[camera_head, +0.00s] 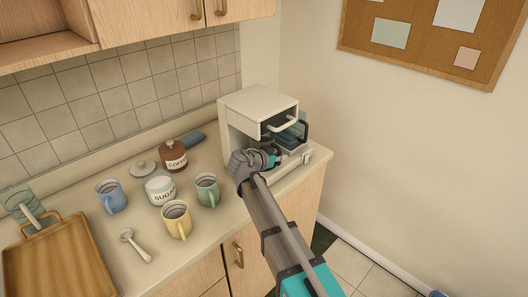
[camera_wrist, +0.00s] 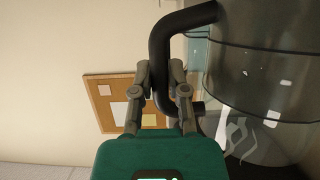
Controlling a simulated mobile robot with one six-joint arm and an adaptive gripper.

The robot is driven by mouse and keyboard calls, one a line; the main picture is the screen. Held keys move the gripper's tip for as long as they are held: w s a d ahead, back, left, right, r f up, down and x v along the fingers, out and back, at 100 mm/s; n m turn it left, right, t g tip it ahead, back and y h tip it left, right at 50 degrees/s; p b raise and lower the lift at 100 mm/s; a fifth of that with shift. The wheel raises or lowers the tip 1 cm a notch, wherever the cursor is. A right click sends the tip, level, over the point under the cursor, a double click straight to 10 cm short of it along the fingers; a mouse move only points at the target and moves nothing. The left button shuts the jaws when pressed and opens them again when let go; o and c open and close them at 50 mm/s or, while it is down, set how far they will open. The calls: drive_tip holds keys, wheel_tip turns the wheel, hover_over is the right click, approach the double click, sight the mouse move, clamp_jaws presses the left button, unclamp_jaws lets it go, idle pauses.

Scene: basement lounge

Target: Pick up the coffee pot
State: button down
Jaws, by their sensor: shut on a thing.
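The coffee pot (camera_head: 291,134) is dark clear glass and sits in the front opening of the white coffee maker (camera_head: 258,103). In the wrist view the pot (camera_wrist: 265,75) fills the right side, lying sideways in the picture, with its black handle (camera_wrist: 188,19) toward the middle. My gripper (camera_wrist: 162,76) has one finger on each side of the handle and is shut on it. In the head view my gripper (camera_head: 272,157) is at the front of the machine and hides part of the pot. I cannot tell whether the pot touches the machine's base.
A green mug (camera_head: 207,190), yellow mug (camera_head: 177,221), blue mug (camera_head: 111,196), sugar jar (camera_head: 160,191) and brown coffee jar (camera_head: 173,156) stand left of the machine. A spoon (camera_head: 136,246) and wooden tray (camera_head: 60,265) lie farther left. A wall stands to the right.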

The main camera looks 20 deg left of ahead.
drive_tip(key=shift+r, duration=0.2)
idle(0.4)
drive_tip(key=shift+r+p, duration=0.65)
drive_tip(key=shift+p, duration=0.25)
drive_tip(key=s+d, duration=0.3)
drive_tip(key=d, duration=0.5)
drive_tip(key=s+d, duration=0.4)
drive_tip(key=d, duration=0.4)
drive_tip(key=shift+d, duration=0.3)
drive_tip(key=shift+f, duration=0.1)
drive_tip(key=c, duration=1.3)
unclamp_jaws()
clamp_jaws()
drive_tip(key=shift+w, duration=0.1)
